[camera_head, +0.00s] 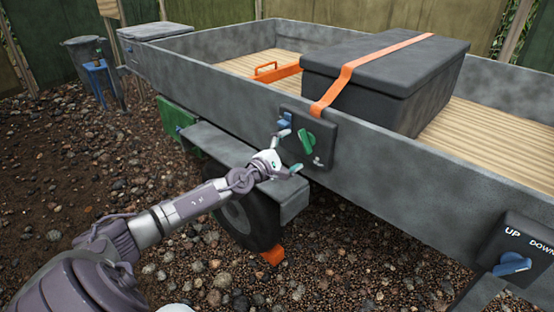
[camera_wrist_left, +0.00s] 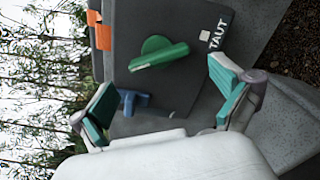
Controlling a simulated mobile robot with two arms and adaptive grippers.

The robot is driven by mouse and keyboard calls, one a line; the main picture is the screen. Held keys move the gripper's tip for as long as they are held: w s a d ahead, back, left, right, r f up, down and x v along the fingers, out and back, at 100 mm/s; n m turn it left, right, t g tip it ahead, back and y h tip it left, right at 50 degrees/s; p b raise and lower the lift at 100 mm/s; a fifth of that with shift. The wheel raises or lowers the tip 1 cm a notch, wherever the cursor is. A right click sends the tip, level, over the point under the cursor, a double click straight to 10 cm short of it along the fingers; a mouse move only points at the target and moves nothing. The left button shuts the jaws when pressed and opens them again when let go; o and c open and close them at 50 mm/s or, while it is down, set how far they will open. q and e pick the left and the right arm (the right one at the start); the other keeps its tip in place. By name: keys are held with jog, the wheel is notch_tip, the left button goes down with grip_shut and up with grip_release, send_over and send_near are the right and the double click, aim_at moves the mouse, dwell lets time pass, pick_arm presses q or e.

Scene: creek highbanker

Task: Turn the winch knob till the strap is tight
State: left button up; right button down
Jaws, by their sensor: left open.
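The green winch knob (camera_head: 306,140) sits on a dark panel (camera_head: 322,130) on the trailer's side wall. In the left wrist view the knob (camera_wrist_left: 158,53) lies ahead, its handle pointing right and slightly up, near a white mark and the word TAUT. An orange strap (camera_head: 346,76) runs from the panel over a dark box (camera_head: 385,80). I cannot tell how tight it is. My left gripper (camera_head: 290,152) is open just before the panel, its teal-padded fingers (camera_wrist_left: 166,100) spread to either side and apart from the knob. My right gripper is not in view.
A blue part (camera_head: 285,121) sits on the panel left of the knob. A grey fender (camera_head: 215,142) and wheel lie below. A second panel with a blue knob (camera_head: 511,264) marked UP and DOWN is at the right. Gravel ground (camera_head: 350,255) in front is open.

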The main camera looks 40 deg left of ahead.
pick_arm(q)
jog(key=s, duration=0.6)
jog(key=shift+s+a, duration=0.25)
jog(key=shift+s, duration=0.1)
